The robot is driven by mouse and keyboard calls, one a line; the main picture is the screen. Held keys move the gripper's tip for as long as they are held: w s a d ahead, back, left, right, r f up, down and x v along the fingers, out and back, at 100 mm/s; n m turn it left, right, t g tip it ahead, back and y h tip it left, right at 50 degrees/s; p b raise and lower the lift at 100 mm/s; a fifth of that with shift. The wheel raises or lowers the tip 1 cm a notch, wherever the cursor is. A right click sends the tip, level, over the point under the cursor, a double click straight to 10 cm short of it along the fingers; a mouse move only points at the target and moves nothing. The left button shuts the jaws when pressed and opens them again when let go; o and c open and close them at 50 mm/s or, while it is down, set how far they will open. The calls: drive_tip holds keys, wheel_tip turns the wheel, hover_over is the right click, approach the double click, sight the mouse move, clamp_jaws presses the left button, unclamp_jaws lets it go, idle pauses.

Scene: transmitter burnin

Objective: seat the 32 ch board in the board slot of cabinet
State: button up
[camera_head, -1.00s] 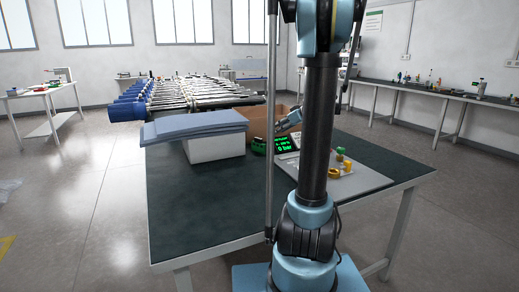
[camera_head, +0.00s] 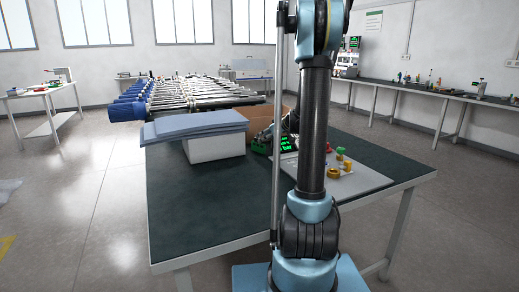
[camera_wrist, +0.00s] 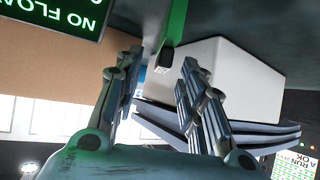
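My gripper (camera_wrist: 163,62) is open in the wrist view, its two fingers apart. A green strip-like piece with a black end (camera_wrist: 167,55) lies just beyond and between the fingertips; I cannot tell whether it is the 32 ch board. It does not appear gripped. In the head view my gripper is low over the far part of the table, near the green-lit display (camera_head: 288,143), partly hidden by my arm. A unit with a green screen (camera_head: 353,43) stands at the back right; I cannot tell whether it is the cabinet. No board slot can be made out.
A white box (camera_head: 215,148) with blue sheets (camera_head: 195,124) on top stands left of my gripper. A brown carton (camera_head: 262,119) is behind it. A grey mat (camera_head: 365,180) holds small yellow, green and red parts. The table's front left (camera_head: 200,220) is clear.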

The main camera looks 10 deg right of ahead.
sight(258, 145)
drive_tip(key=shift+x, duration=2.65)
drive_tip(key=shift+s, duration=0.1)
clamp_jaws()
